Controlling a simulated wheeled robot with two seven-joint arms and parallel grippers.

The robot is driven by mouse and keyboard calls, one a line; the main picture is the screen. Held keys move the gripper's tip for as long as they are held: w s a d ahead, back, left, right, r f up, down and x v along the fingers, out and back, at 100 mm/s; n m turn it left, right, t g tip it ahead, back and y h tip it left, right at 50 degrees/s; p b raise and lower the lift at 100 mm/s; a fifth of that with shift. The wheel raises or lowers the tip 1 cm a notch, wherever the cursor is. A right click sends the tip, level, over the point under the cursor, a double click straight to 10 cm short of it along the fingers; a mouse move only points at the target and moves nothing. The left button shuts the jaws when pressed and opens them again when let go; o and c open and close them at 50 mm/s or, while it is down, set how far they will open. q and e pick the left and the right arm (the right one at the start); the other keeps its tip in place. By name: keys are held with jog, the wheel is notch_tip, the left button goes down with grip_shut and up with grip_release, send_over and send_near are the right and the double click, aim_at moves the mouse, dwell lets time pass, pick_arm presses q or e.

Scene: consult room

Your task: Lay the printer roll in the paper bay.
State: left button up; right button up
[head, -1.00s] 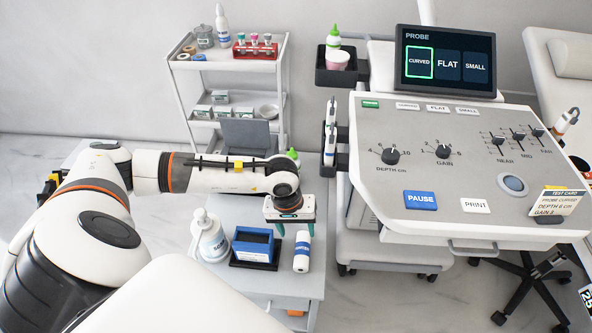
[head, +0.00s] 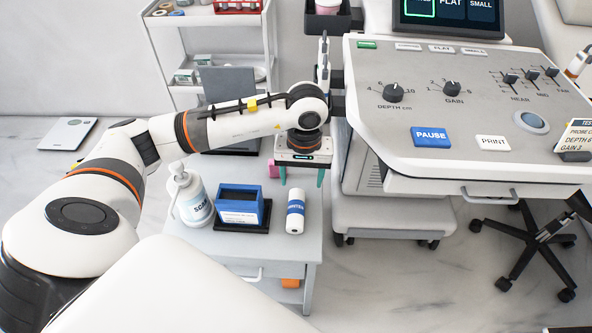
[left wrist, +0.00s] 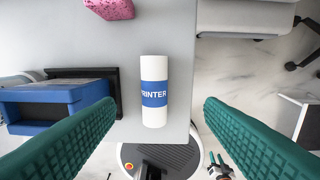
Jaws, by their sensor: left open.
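The printer roll (head: 295,212) is a white cylinder with a blue band marked PRINTER. It lies on the small grey table, and it also shows in the left wrist view (left wrist: 154,108) with its length running up the picture. My left gripper (head: 301,178) is open and empty, pointing down just behind the roll in the head view. In the left wrist view its green fingers stand on either side of the roll, apart from it. A small green-tipped part low in that view may be my right gripper (left wrist: 218,168). I cannot clearly identify the paper bay.
A pink block (left wrist: 110,8) lies behind the roll. The console (head: 450,120) rises to the right. The table's right edge is close to the roll.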

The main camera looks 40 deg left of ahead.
aim_at(297, 202)
pick_arm(q)
notch_tip(297, 202, down, 6)
jog(key=shift+s+a+r, duration=0.1)
jog(key=shift+r, duration=0.05)
jog(key=f, duration=0.4)
jog(key=shift+s+a+f, duration=0.25)
jog(key=shift+a, duration=0.1)
jog(key=shift+f, duration=0.35)
jog(key=c, duration=1.2)
pick_arm(e)
jog(key=shift+w+r, duration=0.45)
jog(key=shift+r, duration=0.2)
